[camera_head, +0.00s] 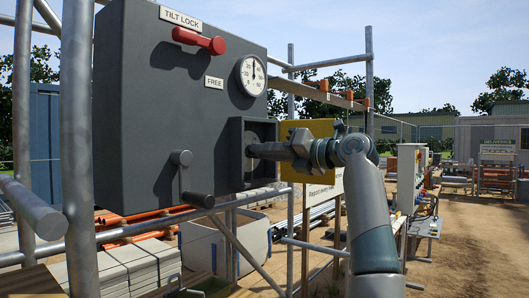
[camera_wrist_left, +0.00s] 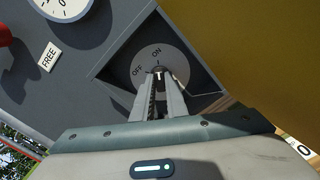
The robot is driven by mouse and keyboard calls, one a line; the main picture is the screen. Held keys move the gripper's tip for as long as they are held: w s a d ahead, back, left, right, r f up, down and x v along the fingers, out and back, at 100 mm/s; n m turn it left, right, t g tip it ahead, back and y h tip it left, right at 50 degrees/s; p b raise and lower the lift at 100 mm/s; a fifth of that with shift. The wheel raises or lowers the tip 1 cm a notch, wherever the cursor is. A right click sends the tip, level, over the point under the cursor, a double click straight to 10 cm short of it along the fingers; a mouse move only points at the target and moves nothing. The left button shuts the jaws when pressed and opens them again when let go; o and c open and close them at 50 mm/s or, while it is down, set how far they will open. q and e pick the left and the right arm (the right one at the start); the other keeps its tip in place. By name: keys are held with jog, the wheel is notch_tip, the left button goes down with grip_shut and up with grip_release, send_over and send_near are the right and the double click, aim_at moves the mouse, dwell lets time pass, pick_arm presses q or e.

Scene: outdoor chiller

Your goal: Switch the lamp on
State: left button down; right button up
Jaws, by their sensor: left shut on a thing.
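A grey panel box (camera_head: 140,120) has a square recess (camera_head: 236,180) at its lower right. In the left wrist view, a round grey plate (camera_wrist_left: 178,62) marked OFF and ON sits inside the recess. My left gripper (camera_head: 254,150) reaches into the recess from the right. In the left wrist view, its fingers (camera_wrist_left: 158,80) are shut on a small switch knob (camera_wrist_left: 158,74) at the plate. A white mark on the knob faces roughly towards ON; the fingers hide most of the knob. I see no lamp that I can identify. My right gripper is not in view.
The panel also carries a red TILT LOCK handle (camera_head: 199,40), a gauge (camera_head: 251,75) and a grey crank (camera_head: 183,178). A scaffold pole (camera_head: 78,140) stands at the left. A yellow board (camera_head: 320,128) is behind my gripper. Open dirt ground lies to the right.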

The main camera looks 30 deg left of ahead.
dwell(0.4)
pick_arm(q)
jog(key=c, duration=1.8)
grip_release()
jog(key=shift+o, duration=0.2)
jog(key=shift+d, duration=0.1)
